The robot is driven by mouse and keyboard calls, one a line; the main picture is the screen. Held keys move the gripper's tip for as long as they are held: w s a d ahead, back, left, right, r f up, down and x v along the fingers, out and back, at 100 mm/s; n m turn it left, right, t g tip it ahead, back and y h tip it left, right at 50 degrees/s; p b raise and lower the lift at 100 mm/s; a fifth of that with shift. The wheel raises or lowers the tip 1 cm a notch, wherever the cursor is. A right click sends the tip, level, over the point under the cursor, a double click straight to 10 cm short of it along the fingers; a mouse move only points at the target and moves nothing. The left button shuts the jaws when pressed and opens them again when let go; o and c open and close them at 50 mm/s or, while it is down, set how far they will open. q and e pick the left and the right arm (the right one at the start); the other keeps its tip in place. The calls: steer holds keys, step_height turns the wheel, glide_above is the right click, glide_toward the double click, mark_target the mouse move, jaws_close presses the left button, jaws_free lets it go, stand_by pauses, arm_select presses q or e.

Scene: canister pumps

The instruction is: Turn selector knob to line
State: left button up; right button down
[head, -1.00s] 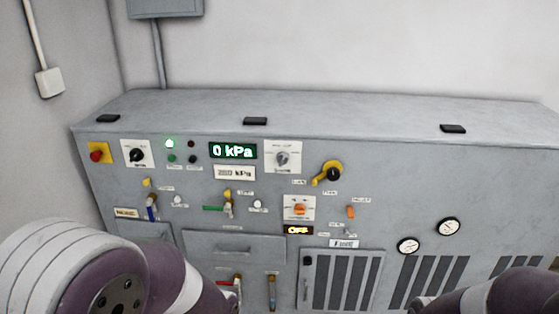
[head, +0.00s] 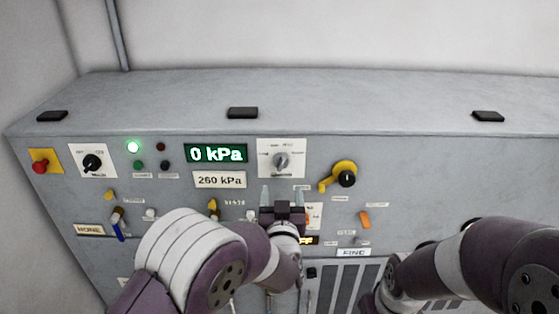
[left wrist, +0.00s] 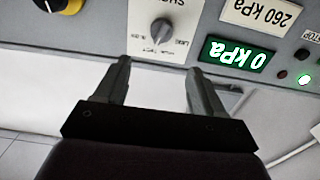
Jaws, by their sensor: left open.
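The grey selector knob (head: 281,161) sits on a white labelled plate (head: 298,146) on the panel, right of the green display. Its pointer looks roughly upright in the head view; the plate's small labels are too blurred to read surely. My left gripper (head: 282,192) is open and empty just below the plate, fingers pointing up at it. In the left wrist view, the knob (left wrist: 162,31) appears upside down, beyond and roughly between the open fingertips (left wrist: 158,68), not touched. My right arm shows at lower right, its gripper out of view.
The display (head: 216,154) reads 0 kPa, above a 260 kPa plate (head: 219,180). A yellow lever with a black hub (head: 346,178) stands out right of the knob. A red button (head: 40,166) and a black knob (head: 92,162) are at left. My left gripper partly covers an orange knob's plate.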

mark_target(281, 165)
arm_select(q)
steer(key=w+p, duration=0.1)
steer(key=w, duration=0.4)
steer(key=w+p, duration=0.1)
steer(key=w, duration=0.4)
steer(key=shift+w+a+f, duration=0.15)
steer(key=shift+w+f, duration=0.05)
steer(key=shift+w, duration=0.2)
steer(key=shift+w+r, duration=0.1)
steer(key=shift+w, duration=0.8)
steer(key=shift+s, duration=0.1)
steer(key=c, duration=1)
